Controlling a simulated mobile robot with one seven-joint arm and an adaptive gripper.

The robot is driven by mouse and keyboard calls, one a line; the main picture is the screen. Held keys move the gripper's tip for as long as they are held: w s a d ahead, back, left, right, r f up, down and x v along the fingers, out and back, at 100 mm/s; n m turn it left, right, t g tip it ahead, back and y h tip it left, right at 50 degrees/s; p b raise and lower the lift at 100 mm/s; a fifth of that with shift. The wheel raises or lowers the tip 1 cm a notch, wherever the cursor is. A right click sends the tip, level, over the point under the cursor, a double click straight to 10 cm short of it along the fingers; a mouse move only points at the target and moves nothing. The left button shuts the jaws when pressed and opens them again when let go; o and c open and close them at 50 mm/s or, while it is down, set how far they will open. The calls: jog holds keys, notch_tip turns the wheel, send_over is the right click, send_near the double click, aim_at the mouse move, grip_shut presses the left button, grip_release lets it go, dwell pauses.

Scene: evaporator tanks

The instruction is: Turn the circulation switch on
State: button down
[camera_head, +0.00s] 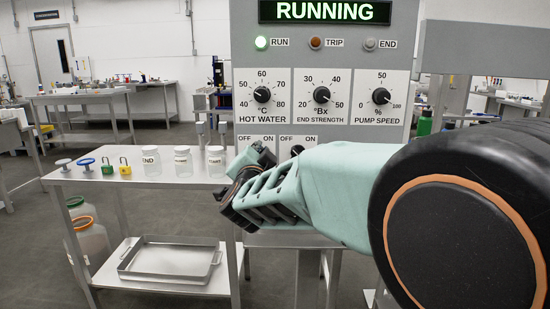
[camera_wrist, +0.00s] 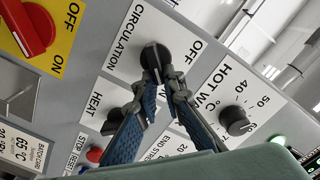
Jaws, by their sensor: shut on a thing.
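The circulation switch is a black knob (camera_wrist: 154,56) on a white plate marked CIRCULATION, in the upper middle of the wrist view. The way the knob points is hard to tell.
The heat switch (camera_wrist: 113,117) and the hot water dial (camera_wrist: 235,120) are close beside my fingers. A red switch (camera_wrist: 30,28) is at the upper left. The display (camera_head: 325,12) reads RUNNING and the RUN lamp (camera_head: 261,43) is green. A side table (camera_head: 120,185) holds jars and padlocks.

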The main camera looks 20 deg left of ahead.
jog(key=shift+m, duration=0.3)
jog(key=c, duration=2)
grip_release()
jog(key=shift+c, duration=0.2)
jog(key=shift+s, duration=0.1)
jog(key=v, duration=0.7)
jog(key=shift+s, duration=0.2)
jog(key=shift+d, duration=0.1)
